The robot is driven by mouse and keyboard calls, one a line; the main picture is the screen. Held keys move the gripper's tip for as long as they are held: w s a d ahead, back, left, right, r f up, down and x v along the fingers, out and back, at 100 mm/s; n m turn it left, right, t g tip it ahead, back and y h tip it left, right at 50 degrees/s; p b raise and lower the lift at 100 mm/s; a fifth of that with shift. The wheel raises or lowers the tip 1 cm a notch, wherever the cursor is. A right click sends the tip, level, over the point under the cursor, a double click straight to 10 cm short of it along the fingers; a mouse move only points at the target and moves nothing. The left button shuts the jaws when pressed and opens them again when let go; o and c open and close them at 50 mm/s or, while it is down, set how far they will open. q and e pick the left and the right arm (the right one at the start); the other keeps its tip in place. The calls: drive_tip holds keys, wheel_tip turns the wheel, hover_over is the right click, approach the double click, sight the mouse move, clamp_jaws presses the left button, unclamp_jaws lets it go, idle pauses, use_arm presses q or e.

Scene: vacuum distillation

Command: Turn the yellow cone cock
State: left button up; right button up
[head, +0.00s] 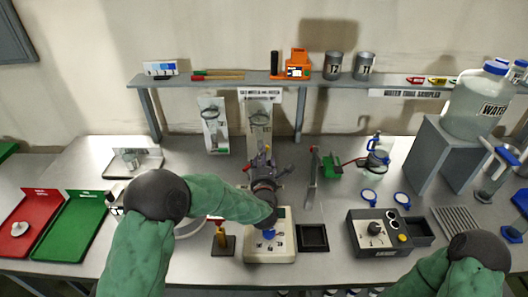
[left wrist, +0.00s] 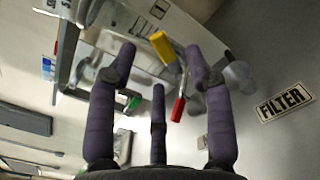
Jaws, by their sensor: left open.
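The yellow cone cock (left wrist: 163,47) shows in the left wrist view as a short tilted yellow piece, beside a metal and glass assembly. It lies between the tips of my left gripper's fingers in the picture, but I cannot tell the gap in depth. My left gripper (left wrist: 159,64) is open, its purple fingers spread and nothing held. A red-tipped handle (left wrist: 178,109) shows just below the yellow piece. In the head view my left gripper (head: 262,164) reaches toward the back of the table, and the yellow cock is hidden or too small there. My right gripper is out of view.
A hotplate device (head: 284,246) sits below my left arm. A small brown-yellow piece on a dark base (head: 221,240) stands to its left. A shelf (head: 225,79) runs behind, and a grey stand with a water jug (head: 474,104) is at right. Red and green trays (head: 72,228) lie left.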

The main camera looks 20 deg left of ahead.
use_arm(q)
drive_tip(key=shift+x, duration=2.5)
drive_tip(key=shift+b, duration=0.3)
clamp_jaws()
